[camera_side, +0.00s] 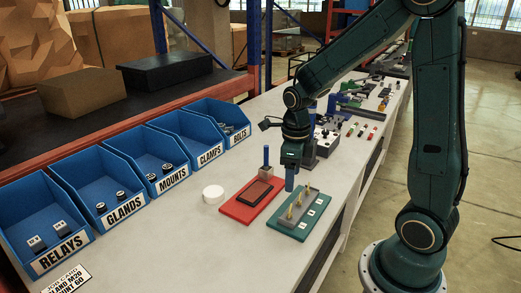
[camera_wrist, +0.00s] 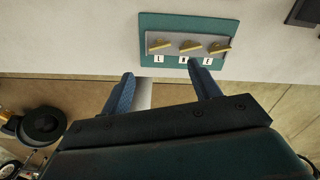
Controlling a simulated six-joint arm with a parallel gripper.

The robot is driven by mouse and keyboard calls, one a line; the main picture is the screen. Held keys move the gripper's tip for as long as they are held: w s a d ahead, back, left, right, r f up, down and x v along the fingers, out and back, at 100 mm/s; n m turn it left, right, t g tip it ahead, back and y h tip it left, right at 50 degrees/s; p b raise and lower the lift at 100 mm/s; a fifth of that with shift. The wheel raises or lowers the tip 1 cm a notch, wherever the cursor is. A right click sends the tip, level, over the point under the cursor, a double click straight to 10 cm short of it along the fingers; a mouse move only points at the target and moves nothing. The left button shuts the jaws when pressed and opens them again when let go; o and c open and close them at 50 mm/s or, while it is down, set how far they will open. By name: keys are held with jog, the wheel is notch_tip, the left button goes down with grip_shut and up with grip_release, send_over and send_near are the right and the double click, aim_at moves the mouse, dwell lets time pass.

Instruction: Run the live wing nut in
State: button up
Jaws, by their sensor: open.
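A teal board (camera_wrist: 228,72) carries a grey terminal block (camera_wrist: 174,36) with three brass wing nuts in a row. Cards marked L, N and what looks like E lie in front of them. The live wing nut (camera_wrist: 160,45) is the left one, by the L card (camera_wrist: 159,59). In the side view the board (camera_side: 285,226) and block (camera_side: 300,206) stand near the bench's front edge; the letters are too small to read there. My gripper (camera_wrist: 165,88) is open and empty, its blue fingers apart. In the side view my gripper (camera_side: 290,180) hangs close above the block's far end.
A red tray (camera_side: 238,209) with a dark pad and a blue-handled piece (camera_side: 266,160) lies beside the board. A white round piece (camera_side: 213,194) sits left of it. Blue labelled bins (camera_side: 125,185) line the back. Switches and other fixtures stand farther along the bench.

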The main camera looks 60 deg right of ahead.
jog(key=shift+r, duration=1.9)
jog(key=s+a+r+n+t, duration=0.2)
jog(key=s+a+r+n, duration=0.2)
jog(key=n, duration=1.2)
jog(key=s+a+r+n+t, duration=0.3)
jog(key=s+r+n, duration=0.3)
jog(key=n, duration=1)
jog(key=s+a, duration=0.1)
jog(key=s, duration=0.1)
jog(key=shift+s+a+r+n+t, duration=0.2)
jog(key=shift+s+r+n+t, duration=0.1)
jog(key=shift+s+r+n, duration=0.1)
